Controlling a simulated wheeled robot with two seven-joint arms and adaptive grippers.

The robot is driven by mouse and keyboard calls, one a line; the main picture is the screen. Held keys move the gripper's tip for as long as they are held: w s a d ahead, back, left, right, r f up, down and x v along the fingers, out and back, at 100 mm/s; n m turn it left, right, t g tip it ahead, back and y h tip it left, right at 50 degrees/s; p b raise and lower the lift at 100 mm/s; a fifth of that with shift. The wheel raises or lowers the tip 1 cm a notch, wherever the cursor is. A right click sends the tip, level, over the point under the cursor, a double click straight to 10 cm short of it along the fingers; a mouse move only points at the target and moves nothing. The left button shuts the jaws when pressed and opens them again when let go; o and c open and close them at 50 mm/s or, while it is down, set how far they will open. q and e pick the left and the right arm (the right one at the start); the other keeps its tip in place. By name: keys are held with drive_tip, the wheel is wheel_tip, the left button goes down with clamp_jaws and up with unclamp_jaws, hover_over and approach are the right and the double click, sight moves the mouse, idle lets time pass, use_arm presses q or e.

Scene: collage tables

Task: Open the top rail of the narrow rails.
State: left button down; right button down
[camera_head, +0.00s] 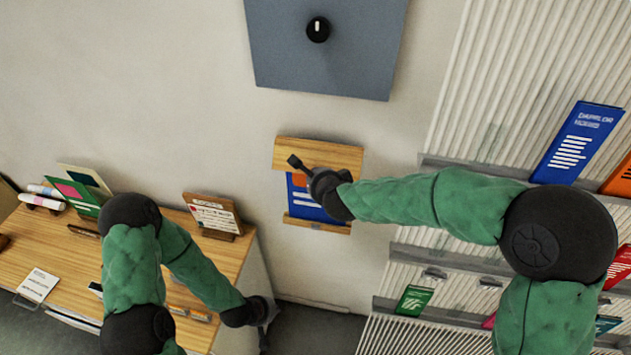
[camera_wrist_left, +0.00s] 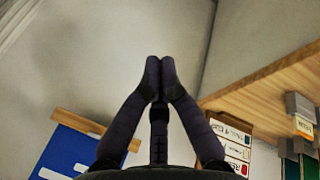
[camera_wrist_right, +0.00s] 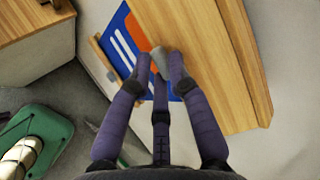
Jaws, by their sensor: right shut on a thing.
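The narrow rails hang on the wall in the middle of the head view: a wide wooden top rail (camera_head: 330,154) and a thin bottom rail (camera_head: 317,224). A blue card (camera_head: 305,205) with white lines and an orange patch sits between them. My right gripper (camera_head: 296,163) is at the lower left part of the top rail. In the right wrist view its fingers (camera_wrist_right: 163,63) are shut at the top rail's (camera_wrist_right: 190,40) edge, on a small grey piece there. My left gripper (camera_head: 268,310) is low beside the desk; its fingertips (camera_wrist_left: 160,65) meet with nothing between them.
A wooden desk (camera_head: 245,262) with cards, rolls and a card stand (camera_head: 212,215) is at the left. A grey-blue panel with a black knob (camera_head: 318,30) is above. Ribbed wall racks with several cards, one large blue (camera_head: 575,143), fill the right.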

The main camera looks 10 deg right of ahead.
use_arm(q)
drive_tip(key=w+d+r+n+t, duration=0.3)
drive_tip(key=w+n+t, duration=0.25)
drive_tip(key=w, duration=0.55)
drive_tip(key=n+t+h, duration=0.4)
drive_tip(key=n+t, duration=1)
drive_tip(key=n, duration=0.7)
approach(316, 163)
wheel_tip(316, 163, down, 6)
drive_tip(key=s, duration=0.1)
drive_tip(key=x, duration=0.9)
drive_tip(key=shift+w+r, duration=0.15)
drive_tip(key=shift+r, duration=0.05)
drive_tip(key=shift+s+a+r+g, duration=0.15)
drive_tip(key=shift+s+r+g, duration=0.3)
drive_tip(key=shift+s, duration=0.1)
